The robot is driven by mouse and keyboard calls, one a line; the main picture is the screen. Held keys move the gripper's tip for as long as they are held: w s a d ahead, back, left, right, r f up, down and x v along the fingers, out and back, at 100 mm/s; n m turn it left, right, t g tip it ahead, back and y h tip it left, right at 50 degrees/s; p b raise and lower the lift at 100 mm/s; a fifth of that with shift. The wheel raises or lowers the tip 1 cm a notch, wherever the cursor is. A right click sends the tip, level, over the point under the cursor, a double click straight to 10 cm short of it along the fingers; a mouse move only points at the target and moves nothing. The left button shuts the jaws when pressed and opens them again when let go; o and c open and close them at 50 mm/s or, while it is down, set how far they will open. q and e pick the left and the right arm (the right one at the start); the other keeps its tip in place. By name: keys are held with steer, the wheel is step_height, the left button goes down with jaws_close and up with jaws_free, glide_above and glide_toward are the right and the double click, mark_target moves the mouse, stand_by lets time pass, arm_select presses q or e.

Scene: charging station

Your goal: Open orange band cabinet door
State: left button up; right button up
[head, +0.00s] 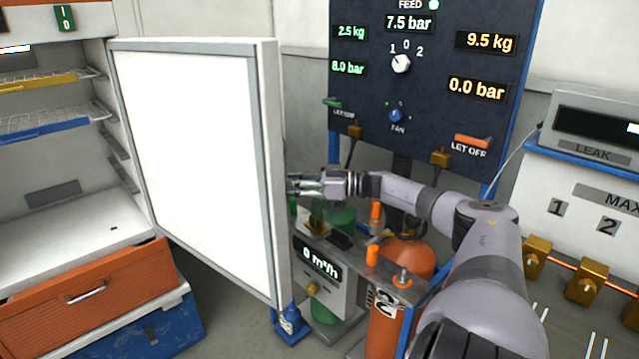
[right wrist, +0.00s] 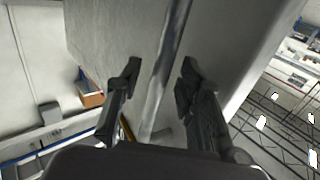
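The cabinet (head: 62,186) with an orange band (head: 30,22) along its top stands at the left in the head view, its inside showing. Its white door (head: 190,150) with a grey border stands swung well out. My right gripper (head: 299,185) is beside the door's right edge, on its outer side. In the right wrist view its fingers (right wrist: 159,82) are apart, one on each side of a long metal bar handle (right wrist: 166,75). I cannot tell whether either finger touches the bar. My left gripper is in neither view.
A dark blue gauge panel (head: 440,110) stands behind my right arm. An orange gas cylinder (head: 405,258) and a flow meter box (head: 322,275) stand below it, close to the gripper. A leak-test unit (head: 590,150) is at the right. An orange drawer (head: 88,295) sits under the cabinet opening.

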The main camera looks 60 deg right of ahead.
steer(key=v, duration=1)
steer(key=shift+s+d, duration=0.15)
steer(key=shift+s, duration=0.15)
stand_by(0.4)
stand_by(0.5)
